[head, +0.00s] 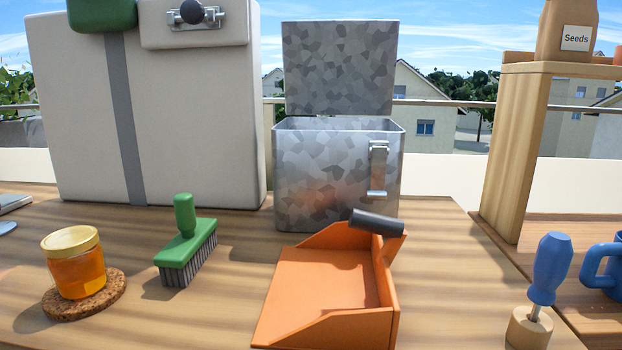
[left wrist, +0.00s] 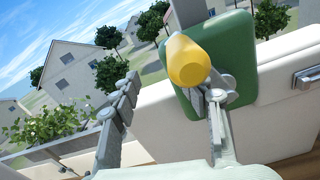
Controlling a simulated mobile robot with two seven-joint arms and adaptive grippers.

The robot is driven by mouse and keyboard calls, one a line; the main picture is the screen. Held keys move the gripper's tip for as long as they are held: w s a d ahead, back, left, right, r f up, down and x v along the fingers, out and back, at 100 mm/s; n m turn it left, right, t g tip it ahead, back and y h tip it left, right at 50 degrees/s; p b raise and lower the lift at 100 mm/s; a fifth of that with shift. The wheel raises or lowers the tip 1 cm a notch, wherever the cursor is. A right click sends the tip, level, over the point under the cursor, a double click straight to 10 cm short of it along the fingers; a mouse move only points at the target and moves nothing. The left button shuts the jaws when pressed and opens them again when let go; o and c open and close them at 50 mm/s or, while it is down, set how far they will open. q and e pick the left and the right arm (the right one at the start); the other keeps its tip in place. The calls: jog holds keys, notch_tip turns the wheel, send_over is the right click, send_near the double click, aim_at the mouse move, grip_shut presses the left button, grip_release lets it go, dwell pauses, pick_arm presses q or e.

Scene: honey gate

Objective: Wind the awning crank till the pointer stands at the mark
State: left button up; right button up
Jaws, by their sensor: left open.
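In the left wrist view a yellow rounded knob (left wrist: 187,60), which looks like the crank's handle, stands out in front of a dark green box (left wrist: 238,60). My left gripper (left wrist: 165,90) is open, with its fingers apart. The knob is just beyond the right-hand finger's tip, and I cannot tell whether they touch. Grey metal parts by that tip are hard to tell apart from the finger. In the head view only the lower part of the green box (head: 100,14) shows at the top left. No pointer or mark is in view. Neither gripper shows in the head view.
The pale cabinet (head: 80,120) bears a black-knobbed latch (head: 193,12). On the table are a honey jar (head: 75,265), a green brush (head: 187,245), an orange dustpan (head: 325,280), an open metal box (head: 325,175) and a blue screwdriver (head: 550,268). A wooden post (head: 512,150) stands right.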

pick_arm(q)
jog(key=s+b, duration=0.1)
jog(key=s, duration=0.5)
jog(key=shift+a, duration=0.25)
jog(key=shift+s, duration=0.1)
